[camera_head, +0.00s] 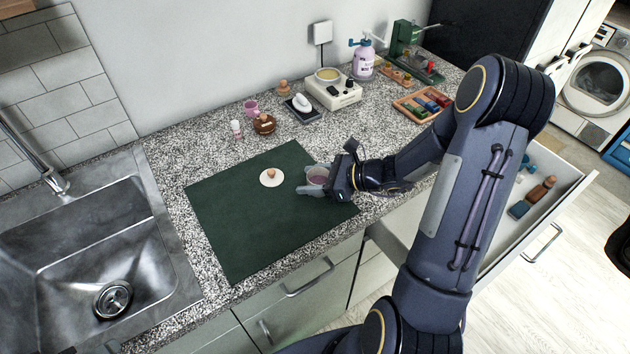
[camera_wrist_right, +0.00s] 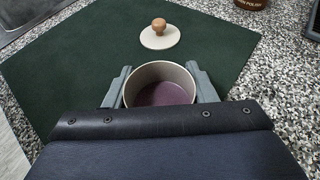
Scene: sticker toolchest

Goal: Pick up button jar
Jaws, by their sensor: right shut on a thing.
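The button jar (camera_head: 317,177) is a small open round jar, pale outside with a purple-tinted inside. It is at the right side of the dark green mat (camera_head: 240,220). In the right wrist view the jar (camera_wrist_right: 160,86) sits between the two grey fingers of my right gripper (camera_wrist_right: 160,92). My right gripper (camera_head: 318,182) is shut on the jar, a finger on each side. I cannot tell whether the jar touches the mat. A round cream lid (camera_head: 271,178) with a wooden knob lies flat on the mat, left of the jar. My left gripper is not in view.
Behind the mat are a brown tin (camera_head: 264,124), a pink cup (camera_head: 251,107), a small white bottle (camera_head: 237,129) and a white warmer (camera_head: 333,92). A sink (camera_head: 100,250) is at left. An open drawer (camera_head: 545,215) is at right. The mat's left half is clear.

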